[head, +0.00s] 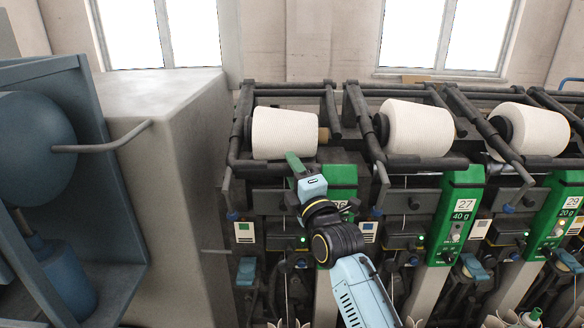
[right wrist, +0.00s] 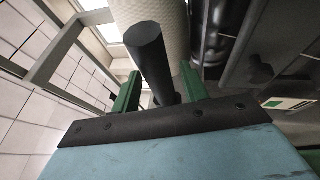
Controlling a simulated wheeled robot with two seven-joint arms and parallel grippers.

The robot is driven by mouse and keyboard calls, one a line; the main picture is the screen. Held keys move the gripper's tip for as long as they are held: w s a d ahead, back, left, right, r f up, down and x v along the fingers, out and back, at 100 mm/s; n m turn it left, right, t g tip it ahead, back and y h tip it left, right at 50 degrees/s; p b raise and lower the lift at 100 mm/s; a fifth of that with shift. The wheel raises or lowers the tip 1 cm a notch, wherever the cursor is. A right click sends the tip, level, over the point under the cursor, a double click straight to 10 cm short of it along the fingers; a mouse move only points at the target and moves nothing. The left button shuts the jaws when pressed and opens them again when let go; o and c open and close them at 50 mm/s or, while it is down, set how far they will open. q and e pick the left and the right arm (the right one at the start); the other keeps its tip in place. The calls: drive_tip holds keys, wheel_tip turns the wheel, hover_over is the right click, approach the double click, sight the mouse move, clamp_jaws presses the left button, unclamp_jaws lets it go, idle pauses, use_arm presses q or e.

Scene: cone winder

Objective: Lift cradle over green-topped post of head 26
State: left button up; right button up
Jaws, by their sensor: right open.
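The head 26 post with its green top (head: 342,178) stands behind my right wrist, its number partly hidden. Above it the dark cradle (head: 290,89) holds a cream yarn cone (head: 284,133). My right gripper (head: 295,162) is in front of the cone's lower edge, left of the green top. In the right wrist view the open green fingers of my right gripper (right wrist: 162,92) stand either side of a dark round bar (right wrist: 149,55), apparently the cradle's handle. I cannot tell whether they touch it. The cone (right wrist: 160,14) shows beyond. My left gripper is out of view.
Heads 27 (head: 462,205) and 28 or 29 (head: 570,205) stand to the right, with their own cones (head: 418,128) close by. A large grey housing (head: 175,150) borders head 26 on the left. A blue machine part (head: 45,150) is at the far left.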

drive_tip(key=shift+w+a+r, duration=0.1)
drive_tip(key=shift+w+a, duration=0.05)
drive_tip(key=shift+w, duration=0.2)
clamp_jaws()
